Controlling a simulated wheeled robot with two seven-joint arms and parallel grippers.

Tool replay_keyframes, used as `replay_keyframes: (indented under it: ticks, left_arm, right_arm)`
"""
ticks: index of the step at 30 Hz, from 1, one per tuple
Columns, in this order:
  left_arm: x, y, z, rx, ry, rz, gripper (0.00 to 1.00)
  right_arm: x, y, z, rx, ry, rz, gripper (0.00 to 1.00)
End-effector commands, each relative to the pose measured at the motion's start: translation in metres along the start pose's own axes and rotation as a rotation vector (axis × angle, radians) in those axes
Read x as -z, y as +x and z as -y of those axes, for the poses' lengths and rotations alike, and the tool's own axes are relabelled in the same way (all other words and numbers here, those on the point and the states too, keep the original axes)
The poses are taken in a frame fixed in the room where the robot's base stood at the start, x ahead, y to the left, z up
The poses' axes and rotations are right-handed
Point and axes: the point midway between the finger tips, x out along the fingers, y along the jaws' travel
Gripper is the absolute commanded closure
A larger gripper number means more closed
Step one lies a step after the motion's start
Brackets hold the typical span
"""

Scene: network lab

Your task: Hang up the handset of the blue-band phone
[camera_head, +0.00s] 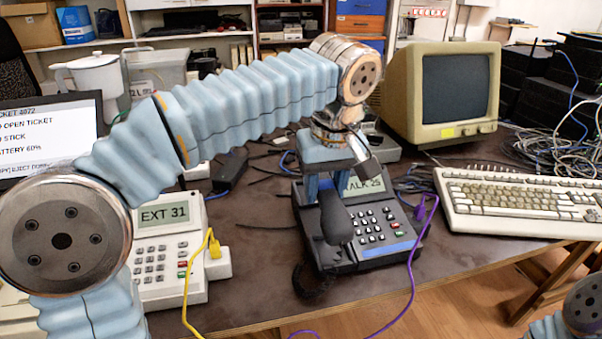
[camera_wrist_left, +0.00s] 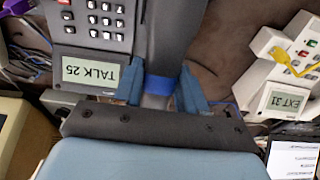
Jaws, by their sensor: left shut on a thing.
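The blue-band phone (camera_head: 375,248) is dark, with a blue strip along its front right edge, and stands on the table. Its screen reads "TALK 25", and the phone also shows in the left wrist view (camera_wrist_left: 88,38). My left gripper (camera_head: 325,190) points down over the phone's left side and is shut on the dark handset (camera_head: 336,218). In the left wrist view the handset's blue band (camera_wrist_left: 160,85) lies between the two fingers (camera_wrist_left: 160,92). I cannot tell whether the handset touches the cradle; the gripper hides part of it. My right gripper is not in view.
A white phone (camera_head: 165,262) reading "EXT 31", with a yellow cable (camera_head: 212,243), stands to the left. A purple cable (camera_head: 412,270) runs from the dark phone over the table edge. A keyboard (camera_head: 515,203) and a monitor (camera_head: 445,95) stand to the right.

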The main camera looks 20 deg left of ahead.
Motion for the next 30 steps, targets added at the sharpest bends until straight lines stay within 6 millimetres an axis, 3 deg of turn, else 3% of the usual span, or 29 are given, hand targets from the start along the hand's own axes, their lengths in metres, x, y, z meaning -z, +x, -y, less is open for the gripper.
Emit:
replay_keyframes:
  ticks: [8,18,30]
  left_arm:
    - [0.001,0.016,-0.005,-0.002,0.000,-0.014,1.00]
    - [0.002,0.045,-0.005,-0.004,-0.001,-0.014,1.00]
    - [0.002,0.047,-0.005,-0.003,0.000,-0.014,1.00]
  right_arm:
    - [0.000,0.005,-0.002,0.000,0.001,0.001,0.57]
    - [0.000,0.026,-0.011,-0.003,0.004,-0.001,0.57]
    - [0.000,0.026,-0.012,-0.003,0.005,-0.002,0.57]
